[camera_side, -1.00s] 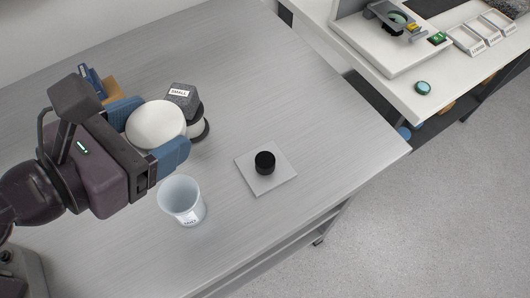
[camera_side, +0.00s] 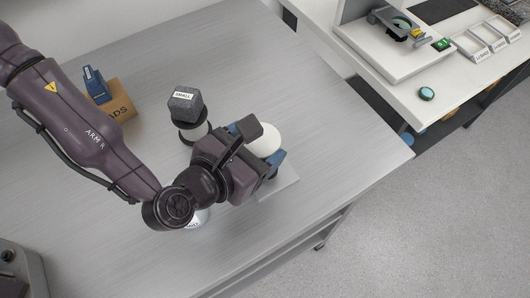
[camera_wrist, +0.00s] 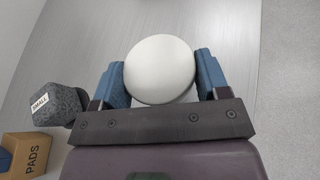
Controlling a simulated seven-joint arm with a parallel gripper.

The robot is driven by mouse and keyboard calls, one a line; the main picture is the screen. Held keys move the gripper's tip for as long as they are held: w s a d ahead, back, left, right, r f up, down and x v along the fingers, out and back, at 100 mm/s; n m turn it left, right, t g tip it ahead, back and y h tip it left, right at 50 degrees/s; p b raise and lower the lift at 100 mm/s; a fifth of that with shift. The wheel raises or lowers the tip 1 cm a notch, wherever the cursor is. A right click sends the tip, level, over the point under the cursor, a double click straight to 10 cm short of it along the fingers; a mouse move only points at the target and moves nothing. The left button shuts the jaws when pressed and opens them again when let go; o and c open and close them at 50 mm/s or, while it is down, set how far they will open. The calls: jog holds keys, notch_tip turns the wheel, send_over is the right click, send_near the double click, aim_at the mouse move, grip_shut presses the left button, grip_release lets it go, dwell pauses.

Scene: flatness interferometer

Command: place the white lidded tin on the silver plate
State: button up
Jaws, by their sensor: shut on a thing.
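The white lidded tin (camera_side: 264,140) is between the blue fingers of my gripper (camera_side: 258,146), seen as a smooth white round shape. In the wrist view the tin (camera_wrist: 160,70) has a finger against each side, and my gripper (camera_wrist: 161,76) is shut on it. The silver plate (camera_side: 287,187) is a flat square on the table, mostly hidden under my gripper and the tin. The tin appears above or just behind the plate; its height over it is hard to tell. The black round piece seen earlier on the plate is hidden now.
A grey speckled block marked SMALL (camera_side: 185,105) sits on a dark and white round piece left of my gripper. A PADS box (camera_side: 121,103) stands farther left. The pale cup (camera_side: 197,219) is mostly hidden behind my arm. The table's right side (camera_side: 350,150) is clear.

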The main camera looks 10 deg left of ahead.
aim_at(263, 159)
jog(key=shift+w+d+f, duration=0.25)
jog(key=shift+d+f, duration=0.05)
jog(key=shift+f, duration=0.15)
jog(key=shift+w+d+f, duration=0.2)
jog(key=shift+d+f, duration=0.05)
jog(key=shift+f, duration=0.2)
jog(key=shift+w+f, duration=0.1)
jog(key=shift+f, duration=1.5)
jog(key=shift+f, duration=0.1)
jog(key=o, duration=0.9)
jog(key=shift+o, duration=0.2)
jog(key=shift+s+r, duration=0.25)
jog(key=v, duration=1.1)
jog(key=shift+s+r, duration=0.2)
